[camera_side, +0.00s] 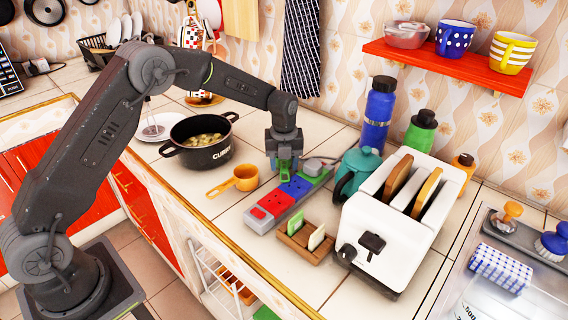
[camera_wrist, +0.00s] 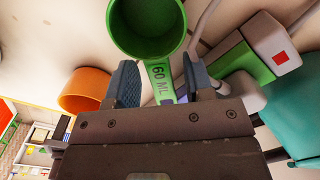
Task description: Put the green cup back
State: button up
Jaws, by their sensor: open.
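The green cup (camera_wrist: 147,25) is a small measuring cup with a "60 ML" handle (camera_wrist: 161,82). In the wrist view, its bowl is beyond my fingertips and its handle lies between them. My gripper (camera_wrist: 158,82) is open, with a gap visible on both sides of the handle. In the side view, my gripper (camera_side: 285,160) points down and partly hides the green cup (camera_side: 284,167). It is near the far end of a coloured holder (camera_side: 254,222) with red, blue and green sections. I cannot tell whether the cup touches the holder.
An orange measuring cup (camera_side: 245,178) lies left of the holder; it also shows in the wrist view (camera_wrist: 86,90). A black pot (camera_side: 200,153) stands further left. A teal kettle (camera_side: 354,172) and white toaster (camera_side: 395,230) stand close right. A wooden toast rack (camera_side: 304,242) is in front.

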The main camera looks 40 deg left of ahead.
aim_at(284, 164)
notch_tip(284, 164, up, 12)
jog(key=shift+r, duration=0.25)
jog(key=s+d+r+n+t, duration=0.1)
jog(key=s+r+n+t, duration=0.2)
jog(key=s+r+n, duration=1)
jog(key=s+f+n+t, duration=0.1)
jog(key=s+f+n, duration=0.1)
jog(key=s+n, duration=0.5)
jog(key=s+d+f+n+t, duration=0.1)
jog(key=s+f+n, duration=0.1)
jog(key=s+n, duration=0.5)
jog(key=s, duration=0.6)
jog(key=shift+s+f+t, duration=0.15)
jog(key=shift+f+t, duration=0.15)
